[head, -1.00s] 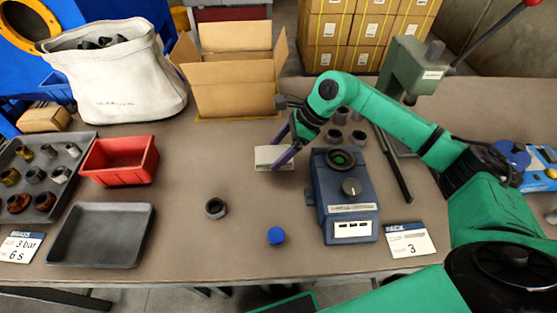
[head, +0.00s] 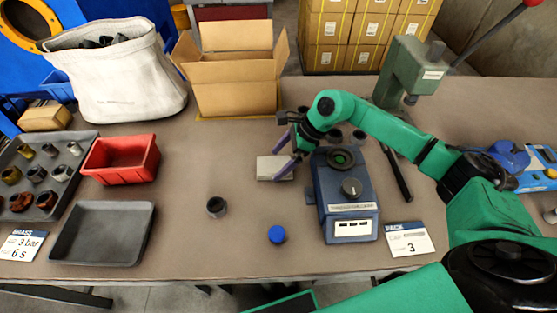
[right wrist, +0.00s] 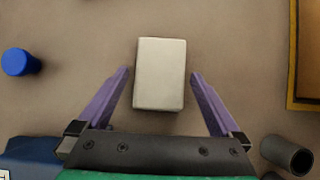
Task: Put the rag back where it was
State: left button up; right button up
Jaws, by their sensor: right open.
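The rag looks like a pale, folded, flat block. It lies on the table (head: 185,245) left of the blue device, and I see it in the head view (head: 271,168) and the right wrist view (right wrist: 160,74). My right gripper (head: 286,158) is open. In the right wrist view its two purple fingers (right wrist: 160,76) stand on either side of the rag, with a narrow gap on each side. One finger and the wrist partly cover the rag's right side in the head view. My left gripper is not in view.
The blue device (head: 352,190) stands just right of the rag. An open cardboard box (head: 235,95) is behind it, and dark cylinders (right wrist: 287,155) are near the gripper. A blue cap (head: 277,234) and a dark ring (head: 216,207) lie in front. Table left of the rag is clear.

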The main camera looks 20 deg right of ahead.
jog(key=b+v, duration=0.1)
jog(key=v, duration=1)
jog(key=shift+d+r, duration=0.2)
jog(key=shift+r, duration=0.1)
